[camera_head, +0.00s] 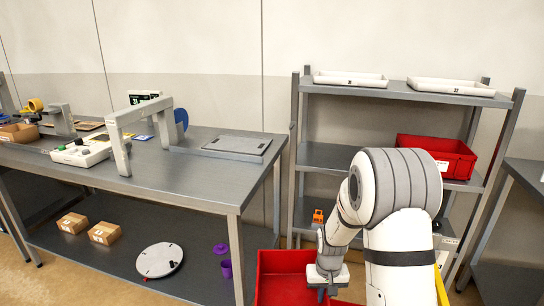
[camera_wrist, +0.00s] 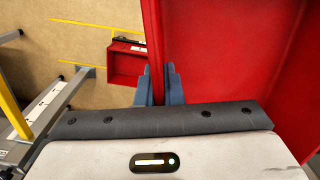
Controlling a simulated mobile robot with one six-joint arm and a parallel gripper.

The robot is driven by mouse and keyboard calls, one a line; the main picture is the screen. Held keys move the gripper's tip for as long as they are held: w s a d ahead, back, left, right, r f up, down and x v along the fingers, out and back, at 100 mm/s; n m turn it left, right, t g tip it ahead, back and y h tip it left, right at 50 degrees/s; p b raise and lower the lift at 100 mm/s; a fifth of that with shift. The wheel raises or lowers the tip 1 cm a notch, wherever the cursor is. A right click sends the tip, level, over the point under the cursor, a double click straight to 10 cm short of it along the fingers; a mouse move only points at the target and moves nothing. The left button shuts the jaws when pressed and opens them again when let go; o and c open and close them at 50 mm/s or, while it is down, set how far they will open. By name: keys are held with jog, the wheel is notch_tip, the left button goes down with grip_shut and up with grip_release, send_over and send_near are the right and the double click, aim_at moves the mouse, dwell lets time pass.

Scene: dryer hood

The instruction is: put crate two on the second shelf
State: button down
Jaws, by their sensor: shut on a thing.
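A red crate (camera_head: 283,272) is at the bottom centre of the head view, partly cut off and partly behind my arm. My gripper (camera_head: 322,289) is over its right part. In the wrist view my gripper (camera_wrist: 158,85) has its two blue-grey fingers on either side of a wall of the red crate (camera_wrist: 225,50), shut on it. No number on this crate is visible. The grey shelf rack (camera_head: 338,155) stands behind. A second red crate (camera_head: 436,153) with a white label sits on the right of its middle shelf; the label is too small to read.
White trays (camera_head: 350,79) stand on the top shelf. The middle shelf is bare at left. A small orange thing (camera_head: 318,216) is on the lower shelf. A workbench (camera_head: 190,170) stands at left, another table (camera_head: 525,175) at right. A small red container (camera_wrist: 126,66) shows in the wrist view.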

jog(key=shift+s+r+p, duration=0.25)
jog(key=shift+r+p, duration=0.8)
jog(key=shift+p, duration=0.3)
jog(key=shift+s+r+p, duration=0.2)
jog(key=shift+r+p, duration=0.85)
jog(key=shift+p, duration=0.25)
jog(key=shift+f, duration=0.1)
